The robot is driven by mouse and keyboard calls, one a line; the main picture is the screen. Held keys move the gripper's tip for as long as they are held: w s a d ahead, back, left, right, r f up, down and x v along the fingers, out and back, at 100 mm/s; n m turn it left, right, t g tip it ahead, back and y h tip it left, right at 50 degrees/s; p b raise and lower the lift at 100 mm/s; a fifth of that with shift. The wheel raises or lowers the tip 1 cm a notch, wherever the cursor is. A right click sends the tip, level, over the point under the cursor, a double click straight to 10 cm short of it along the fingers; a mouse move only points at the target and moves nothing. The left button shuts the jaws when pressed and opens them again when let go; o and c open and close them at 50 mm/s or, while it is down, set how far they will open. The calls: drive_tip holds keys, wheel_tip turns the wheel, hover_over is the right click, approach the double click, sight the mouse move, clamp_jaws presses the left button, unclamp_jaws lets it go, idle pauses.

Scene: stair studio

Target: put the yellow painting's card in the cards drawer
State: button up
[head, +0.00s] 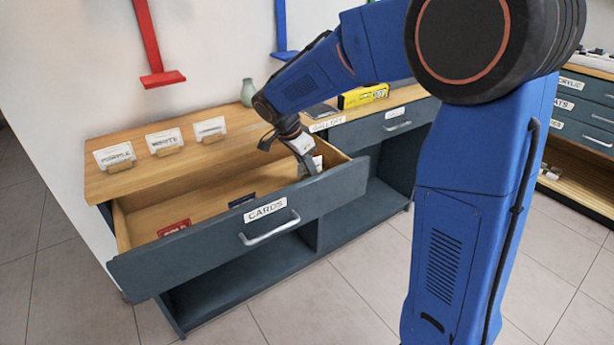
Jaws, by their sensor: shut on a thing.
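The cards drawer (200,248) is pulled open, with a white CARDS label and a metal handle on its dark front. My gripper (311,170) reaches down at the drawer's right end, behind the front panel. It is shut on a small pale card (319,162), mostly hidden by the fingers. I cannot tell whether the card touches the drawer floor. A red card (174,228) and a dark card (242,200) lie in the drawer near its front. The yellow painting cannot be made out in this view.
Three white cards in wooden holders, left (114,157), middle (165,141) and right (210,128), stand on the cabinet top. A green vase (248,92) and a yellow box (363,96) stand farther right. The drawer's middle floor is bare. An open shelf lies below.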

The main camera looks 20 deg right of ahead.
sight(307, 174)
drive_tip(key=shift+f, duration=1.35)
drive_tip(key=shift+f, duration=0.15)
drive_tip(key=o, duration=1)
